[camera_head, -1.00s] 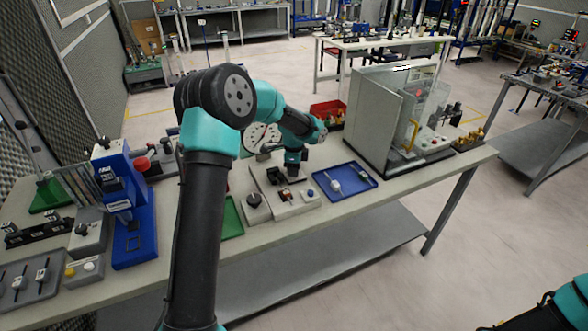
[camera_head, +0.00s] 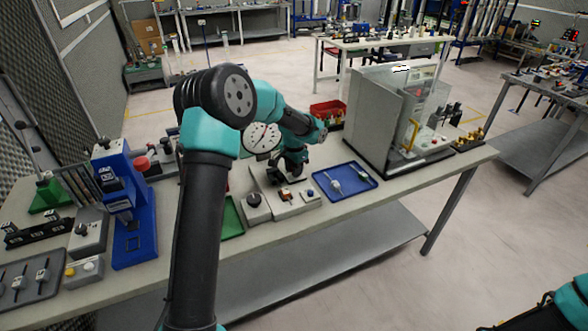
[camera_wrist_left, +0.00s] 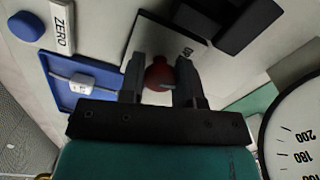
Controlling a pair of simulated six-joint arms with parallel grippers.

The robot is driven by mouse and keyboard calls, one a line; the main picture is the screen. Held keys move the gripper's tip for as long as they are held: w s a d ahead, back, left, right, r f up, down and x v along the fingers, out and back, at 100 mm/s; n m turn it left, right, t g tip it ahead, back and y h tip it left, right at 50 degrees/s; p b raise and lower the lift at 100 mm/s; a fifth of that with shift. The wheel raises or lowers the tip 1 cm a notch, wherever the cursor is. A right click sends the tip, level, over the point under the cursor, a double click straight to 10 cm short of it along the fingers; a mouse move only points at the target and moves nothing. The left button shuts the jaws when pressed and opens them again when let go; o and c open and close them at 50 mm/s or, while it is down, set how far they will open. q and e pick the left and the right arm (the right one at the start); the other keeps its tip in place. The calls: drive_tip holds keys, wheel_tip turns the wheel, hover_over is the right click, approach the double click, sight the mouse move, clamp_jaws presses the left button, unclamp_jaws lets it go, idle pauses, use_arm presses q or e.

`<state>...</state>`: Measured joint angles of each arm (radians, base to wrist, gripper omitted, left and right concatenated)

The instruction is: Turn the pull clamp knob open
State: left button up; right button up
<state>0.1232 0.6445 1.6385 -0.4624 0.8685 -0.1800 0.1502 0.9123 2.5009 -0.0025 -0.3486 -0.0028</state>
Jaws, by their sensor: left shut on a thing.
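A red rounded knob (camera_wrist_left: 158,76) with a small pale mark sits between the two fingers of my left gripper (camera_wrist_left: 160,62) in the left wrist view. The fingers are shut on its sides. In the head view my left gripper (camera_head: 291,178) is low over the light-grey panel unit (camera_head: 268,213) on the bench, and the knob is hidden there. Part of a white labelled plate (camera_wrist_left: 150,42) shows beside the knob in the wrist view. My right gripper is out of view; only a bit of that arm shows at lower right.
The panel carries a black knob (camera_head: 253,201) and a blue button (camera_head: 309,193), labelled ZERO in the wrist view. A round dial gauge (camera_head: 262,137) stands behind. A blue tray (camera_head: 358,185) lies to the right, before a clear-walled enclosure (camera_head: 372,118). A blue fixture (camera_head: 142,238) stands left.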

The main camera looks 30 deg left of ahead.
use_arm(q)
drive_tip(key=n, duration=0.3)
drive_tip(key=shift+n, duration=2.2)
drive_tip(key=o, duration=0.9)
drive_tip(key=shift+o, duration=0.2)
wheel_tip(320, 180, up, 18)
drive_tip(key=shift+f, duration=0.25)
